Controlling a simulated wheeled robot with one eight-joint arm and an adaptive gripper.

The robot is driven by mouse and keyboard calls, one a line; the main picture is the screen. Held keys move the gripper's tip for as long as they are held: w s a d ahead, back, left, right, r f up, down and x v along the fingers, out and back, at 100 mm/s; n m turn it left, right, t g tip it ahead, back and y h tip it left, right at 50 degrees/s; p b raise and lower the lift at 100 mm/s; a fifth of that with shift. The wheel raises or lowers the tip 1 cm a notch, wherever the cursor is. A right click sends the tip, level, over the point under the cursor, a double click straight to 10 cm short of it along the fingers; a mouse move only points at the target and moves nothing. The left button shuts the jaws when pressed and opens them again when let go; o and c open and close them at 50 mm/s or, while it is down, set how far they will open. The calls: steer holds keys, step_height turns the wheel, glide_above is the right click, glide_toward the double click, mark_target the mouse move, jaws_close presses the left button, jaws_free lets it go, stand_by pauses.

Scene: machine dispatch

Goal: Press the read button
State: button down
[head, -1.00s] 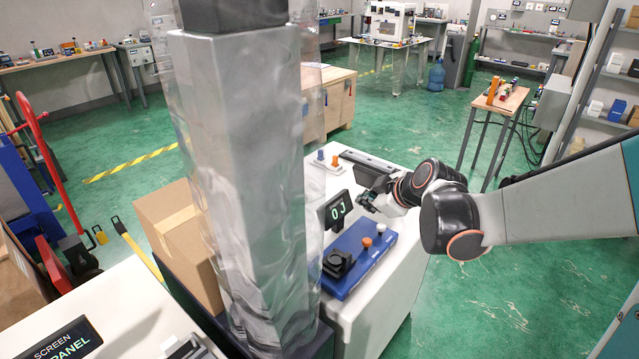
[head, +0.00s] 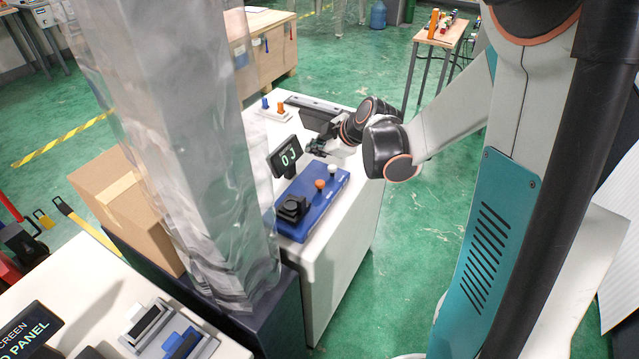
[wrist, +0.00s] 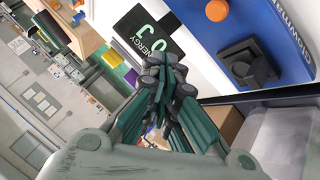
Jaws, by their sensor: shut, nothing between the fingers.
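A blue panel (head: 300,232) lies on the white cabinet top in the head view. It carries an orange button (head: 320,184), a white button (head: 332,169) and a black square fixture (head: 291,209). Its labels are too small to tell which button is the read one. A black display (head: 285,157) reading 0 J stands at the panel's far left. My gripper (head: 316,148) is shut and empty, beyond the panel near the display. In the wrist view my fingers (wrist: 163,75) are together, with the display (wrist: 140,32), orange button (wrist: 217,10) and black fixture (wrist: 247,63) ahead.
Behind the display are a small base with orange and blue knobs (head: 274,109) and a dark rail (head: 312,104) on the white cabinet (head: 340,238). A clear-wrapped column (head: 185,150) stands left of the panel, beside a cardboard box (head: 125,205). Green floor lies free to the right.

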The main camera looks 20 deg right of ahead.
mark_target(318, 184)
steer(key=shift+f+b, duration=3.05)
steer(key=shift+f, duration=1.05)
steer(key=shift+f+b, duration=0.4)
steer(key=shift+f, duration=0.05)
steer(key=shift+f+b, duration=0.5)
steer(key=shift+f, duration=0.05)
steer(key=shift+r, duration=0.15)
steer(key=shift+r+p, duration=0.75)
steer(key=shift+r, duration=0.15)
steer(key=shift+r+p, duration=1.85)
steer(key=shift+r, duration=0.6)
